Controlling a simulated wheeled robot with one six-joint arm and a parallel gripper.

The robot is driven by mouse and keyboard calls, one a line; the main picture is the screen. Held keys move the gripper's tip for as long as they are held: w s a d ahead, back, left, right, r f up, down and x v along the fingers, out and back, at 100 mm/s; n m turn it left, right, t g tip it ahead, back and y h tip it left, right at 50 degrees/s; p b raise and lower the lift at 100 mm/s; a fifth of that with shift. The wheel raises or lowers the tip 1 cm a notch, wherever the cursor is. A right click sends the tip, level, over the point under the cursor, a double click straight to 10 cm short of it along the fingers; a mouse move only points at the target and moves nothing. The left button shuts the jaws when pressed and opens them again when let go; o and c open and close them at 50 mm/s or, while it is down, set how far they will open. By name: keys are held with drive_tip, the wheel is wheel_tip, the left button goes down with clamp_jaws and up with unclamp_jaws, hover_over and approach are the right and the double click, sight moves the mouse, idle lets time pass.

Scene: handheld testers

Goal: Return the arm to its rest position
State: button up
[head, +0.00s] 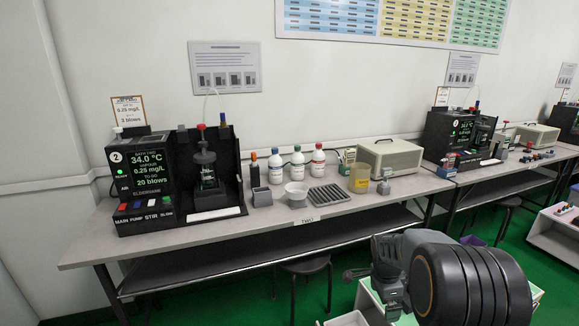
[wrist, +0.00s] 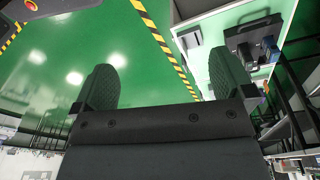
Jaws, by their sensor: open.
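My gripper shows in the wrist view (wrist: 165,85) with its two dark ribbed fingers wide apart and nothing between them. Behind the gap is green floor with yellow-black striped tape. In the head view my arm is folded at the lower right, in front of the bench; its fingertips cannot be made out there.
A long grey bench (head: 340,206) runs along the wall with a black tester (head: 140,175), bottles (head: 297,163), a beige box (head: 390,156) and a second tester (head: 459,137). A dark stool (head: 306,265) stands under it. A white-topped cart (wrist: 212,30) is beside my gripper in the wrist view.

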drive_tip(key=s+a+r+n+t+p, duration=0.1)
drive_tip(key=s+a+r+n+p, duration=0.2)
drive_tip(key=s+r+n+p, duration=0.3)
drive_tip(key=s+a+r+n+t+y+p, duration=0.1)
drive_tip(key=s+a+r+n+p, duration=0.2)
drive_tip(key=r, duration=1.2)
drive_tip(key=s+a+r+n+t+p, duration=0.2)
drive_tip(key=s+a+r+n+p, duration=0.2)
drive_tip(key=s+r+n+p, duration=0.4)
wheel_tip(320, 180, up, 4)
drive_tip(key=shift+s+f+n+p, duration=0.25)
drive_tip(key=shift+s+n+p, duration=0.05)
drive_tip(key=shift+p, duration=0.05)
